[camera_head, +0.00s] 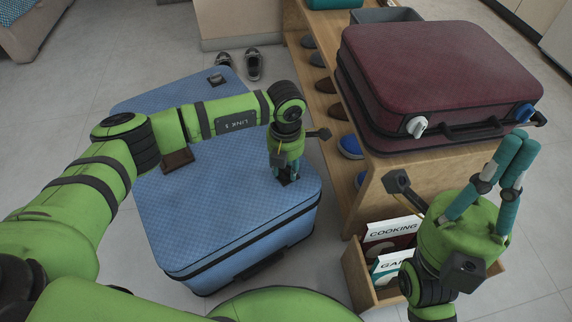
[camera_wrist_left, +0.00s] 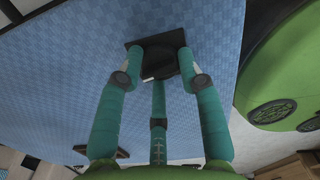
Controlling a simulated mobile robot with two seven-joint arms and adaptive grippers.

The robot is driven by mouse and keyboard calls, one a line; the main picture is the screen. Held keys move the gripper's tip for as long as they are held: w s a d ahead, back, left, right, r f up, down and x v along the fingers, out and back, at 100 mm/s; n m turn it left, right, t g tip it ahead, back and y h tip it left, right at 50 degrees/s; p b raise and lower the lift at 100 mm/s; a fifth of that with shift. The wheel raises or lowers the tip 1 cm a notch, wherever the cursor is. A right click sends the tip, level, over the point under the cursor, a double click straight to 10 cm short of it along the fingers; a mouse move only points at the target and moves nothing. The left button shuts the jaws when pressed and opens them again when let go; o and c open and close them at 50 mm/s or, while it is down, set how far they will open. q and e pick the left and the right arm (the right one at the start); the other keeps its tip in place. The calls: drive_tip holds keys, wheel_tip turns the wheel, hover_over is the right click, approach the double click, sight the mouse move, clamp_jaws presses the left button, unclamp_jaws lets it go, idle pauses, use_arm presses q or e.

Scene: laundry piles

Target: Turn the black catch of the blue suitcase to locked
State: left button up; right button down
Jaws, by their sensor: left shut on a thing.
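The blue suitcase (camera_head: 222,215) lies flat on the floor, checkered top up. My left gripper (camera_head: 287,178) points down at its right side. In the left wrist view, the black catch (camera_wrist_left: 160,58) is a round knob on a square dark plate, and the left gripper's teal fingers (camera_wrist_left: 160,77) are closed around the knob. A small pale mark shows at the knob's near edge. In the head view the fingers mostly hide the catch. My right gripper (camera_head: 517,148) is raised at the right, apparently empty, its fingertips close together; how far it is open is unclear.
A dark red suitcase (camera_head: 440,72) with a white and a blue catch lies on a wooden bench (camera_head: 362,185) holding shoes. A wooden box (camera_head: 358,272) with books stands below. Dark shoes (camera_head: 253,65) stand on the floor behind. Floor at the left is clear.

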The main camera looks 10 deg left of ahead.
use_arm(q)
drive_tip(key=shift+s+a+f+m, duration=0.1)
drive_tip(key=shift+s+m, duration=0.05)
drive_tip(key=shift+m, duration=0.4)
drive_tip(key=shift+s+f+m, duration=0.1)
drive_tip(key=shift+s+m, duration=0.05)
drive_tip(key=shift+m, duration=0.4)
drive_tip(key=o, duration=1.2)
drive_tip(key=shift+c, duration=0.2)
drive_tip(key=shift+w+r, duration=0.1)
drive_tip(key=shift+w+r, duration=0.1)
drive_tip(key=shift+r, duration=0.1)
wheel_tip(320, 180, up, 12)
drive_tip(key=shift+f, duration=0.2)
